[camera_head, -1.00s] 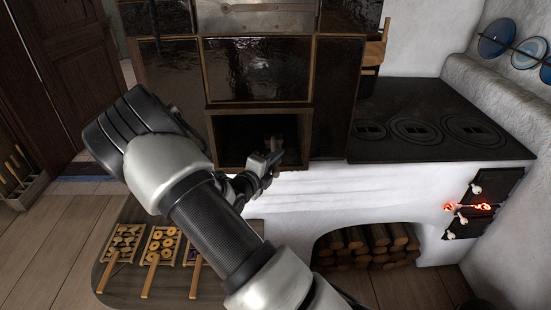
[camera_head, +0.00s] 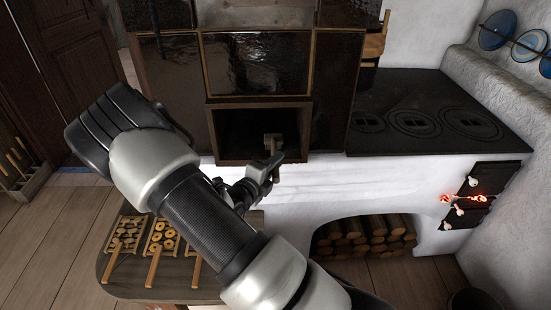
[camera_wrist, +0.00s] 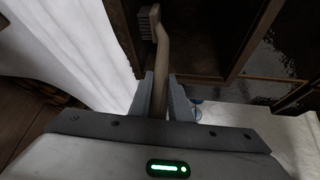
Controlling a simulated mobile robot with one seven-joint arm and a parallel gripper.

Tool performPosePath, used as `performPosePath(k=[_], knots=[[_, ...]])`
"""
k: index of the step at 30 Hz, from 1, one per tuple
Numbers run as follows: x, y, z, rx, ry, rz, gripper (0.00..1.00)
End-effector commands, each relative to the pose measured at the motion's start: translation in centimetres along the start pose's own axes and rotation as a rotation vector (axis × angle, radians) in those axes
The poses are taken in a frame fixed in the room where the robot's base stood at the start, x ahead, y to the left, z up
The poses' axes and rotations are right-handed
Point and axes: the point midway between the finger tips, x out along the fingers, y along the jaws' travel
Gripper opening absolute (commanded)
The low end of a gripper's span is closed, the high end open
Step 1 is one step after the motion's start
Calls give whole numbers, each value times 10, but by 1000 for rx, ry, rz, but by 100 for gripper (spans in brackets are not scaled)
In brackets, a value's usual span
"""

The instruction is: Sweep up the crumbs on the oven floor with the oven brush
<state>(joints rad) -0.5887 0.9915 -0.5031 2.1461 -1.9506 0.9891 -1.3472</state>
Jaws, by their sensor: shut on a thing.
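My gripper (camera_head: 268,178) is shut on the handle of the oven brush and stands just in front of the oven opening. The oven brush (camera_head: 272,141) points up into the opening, its head near the mouth's right side. In the wrist view the brush's pale wooden handle (camera_wrist: 161,60) runs up from between my fingers (camera_wrist: 165,95), with the bristled head at the top left. The oven opening (camera_head: 217,150) is a dark square hole with a wooden-looking frame. Its floor is dark, and I cannot make out crumbs on it.
A low table (camera_head: 110,270) with baked goods on wooden peels (camera_head: 155,262) stands at the lower left. The black stove top (camera_head: 440,110) lies to the right. Below it are stacked logs (camera_head: 365,238) and a glowing firebox (camera_head: 468,198). A slatted wooden rack (camera_head: 22,170) stands at far left.

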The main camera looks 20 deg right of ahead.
Motion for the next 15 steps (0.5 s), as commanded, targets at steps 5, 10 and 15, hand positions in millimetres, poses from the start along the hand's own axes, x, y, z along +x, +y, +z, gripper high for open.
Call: performPosePath(k=[5,10,15], knots=[[-12,-1,-7,-3,0,2,0],[-16,0,-10,-1,1,0,0],[-8,-1,-5,1,1,-1,0]])
